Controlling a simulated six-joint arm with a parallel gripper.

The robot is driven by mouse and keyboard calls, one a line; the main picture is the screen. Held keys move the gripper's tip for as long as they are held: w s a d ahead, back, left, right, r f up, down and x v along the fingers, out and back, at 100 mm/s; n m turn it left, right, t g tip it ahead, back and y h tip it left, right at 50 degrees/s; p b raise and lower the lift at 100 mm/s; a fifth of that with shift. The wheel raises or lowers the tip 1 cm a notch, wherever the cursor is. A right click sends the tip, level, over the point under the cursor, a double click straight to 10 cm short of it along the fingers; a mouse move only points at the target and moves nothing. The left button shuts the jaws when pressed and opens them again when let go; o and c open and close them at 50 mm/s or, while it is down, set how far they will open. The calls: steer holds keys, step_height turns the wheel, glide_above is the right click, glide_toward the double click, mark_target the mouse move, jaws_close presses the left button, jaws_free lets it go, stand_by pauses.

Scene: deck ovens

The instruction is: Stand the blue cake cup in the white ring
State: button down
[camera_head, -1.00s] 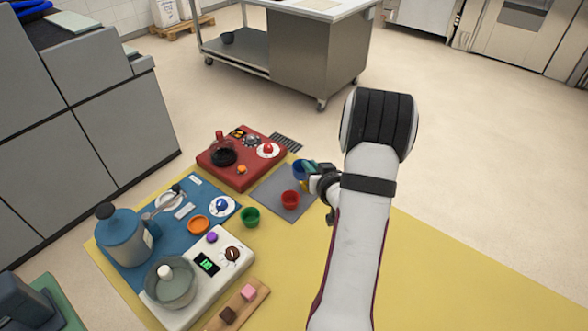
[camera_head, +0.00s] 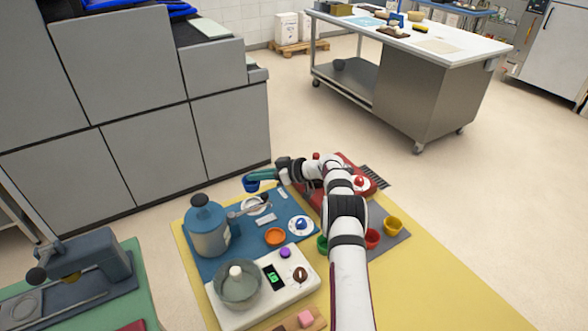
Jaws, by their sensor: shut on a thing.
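My gripper (camera_head: 264,176) is shut on the blue cake cup (camera_head: 251,185) and holds it in the air, over the far side of the blue mat. The cup looks roughly upright. The white ring (camera_head: 246,208) lies on the blue mat, just below the cup in the picture. The cup and the ring look apart, but the exact height between them cannot be told.
The blue canister (camera_head: 208,232) stands left of the ring. An orange dish (camera_head: 275,236) and a white dial with a blue knob (camera_head: 300,224) lie nearer. Red (camera_head: 372,239) and yellow (camera_head: 393,226) cups stand on the grey mat (camera_head: 397,238). My arm partly hides a green cup (camera_head: 322,243) and the red box.

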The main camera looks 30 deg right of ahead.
mark_target(258, 188)
steer(key=shift+a+f, duration=0.2)
steer(key=shift+f, duration=2.75)
steer(key=shift+d, duration=0.1)
steer(key=shift+r, duration=0.85)
steer(key=shift+f, duration=1.25)
steer(key=shift+r, duration=0.2)
steer(key=shift+r, duration=0.65)
